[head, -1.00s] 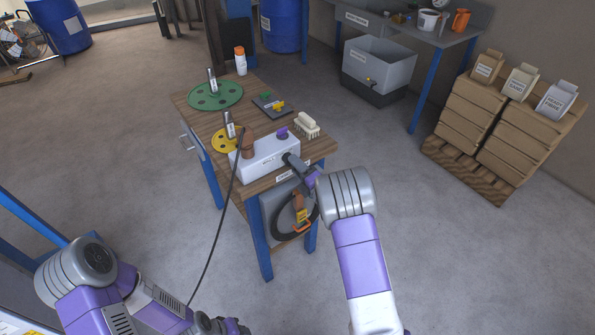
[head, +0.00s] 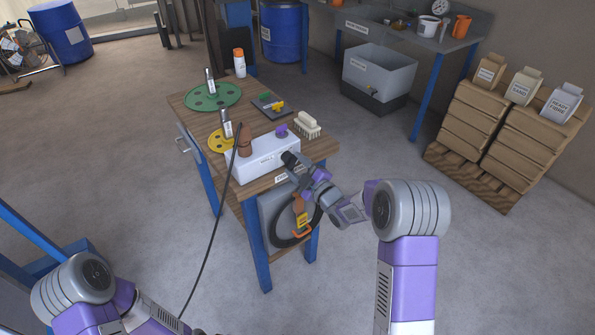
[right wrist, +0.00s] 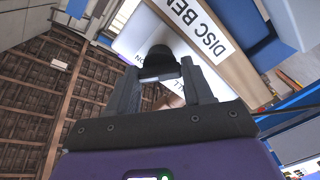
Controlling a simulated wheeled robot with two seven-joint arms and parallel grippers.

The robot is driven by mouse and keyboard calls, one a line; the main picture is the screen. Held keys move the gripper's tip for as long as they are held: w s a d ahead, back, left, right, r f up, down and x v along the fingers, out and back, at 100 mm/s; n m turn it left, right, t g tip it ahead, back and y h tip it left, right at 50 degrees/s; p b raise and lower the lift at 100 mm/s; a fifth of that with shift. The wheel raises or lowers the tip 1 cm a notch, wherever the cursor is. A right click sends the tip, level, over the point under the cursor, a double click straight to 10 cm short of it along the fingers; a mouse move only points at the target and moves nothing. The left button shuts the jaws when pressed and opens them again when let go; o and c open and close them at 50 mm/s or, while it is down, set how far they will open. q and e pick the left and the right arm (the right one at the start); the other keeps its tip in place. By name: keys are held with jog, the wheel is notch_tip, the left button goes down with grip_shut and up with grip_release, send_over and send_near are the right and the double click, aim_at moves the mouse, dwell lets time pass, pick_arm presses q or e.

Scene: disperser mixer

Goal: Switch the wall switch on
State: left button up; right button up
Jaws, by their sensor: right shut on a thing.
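I cannot make out a wall switch in either view. My right gripper (head: 295,163) is at the front right end of a white box (head: 258,158) on the wooden workbench (head: 185,112). In the right wrist view the right gripper (right wrist: 160,75) is shut on a black rounded piece (right wrist: 158,60), with the white box behind it. I cannot tell whether the black piece is joined to the box. My left arm (head: 85,290) is at the lower left; its gripper is outside the picture.
A dark cable (head: 212,220) hangs from the bench. A green disc (head: 213,98), a yellow disc (head: 217,143) and a brush (head: 308,124) lie on it. The floor between is clear.

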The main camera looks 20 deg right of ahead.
jog(key=shift+m+b, duration=0.3)
jog(key=shift+m, duration=0.3)
jog(key=o, duration=1)
jog(key=shift+o, duration=0.2)
jog(key=shift+s, duration=0.15)
jog(key=p+v, duration=0.1)
jog(key=v, duration=0.6)
jog(key=shift+s, duration=0.15)
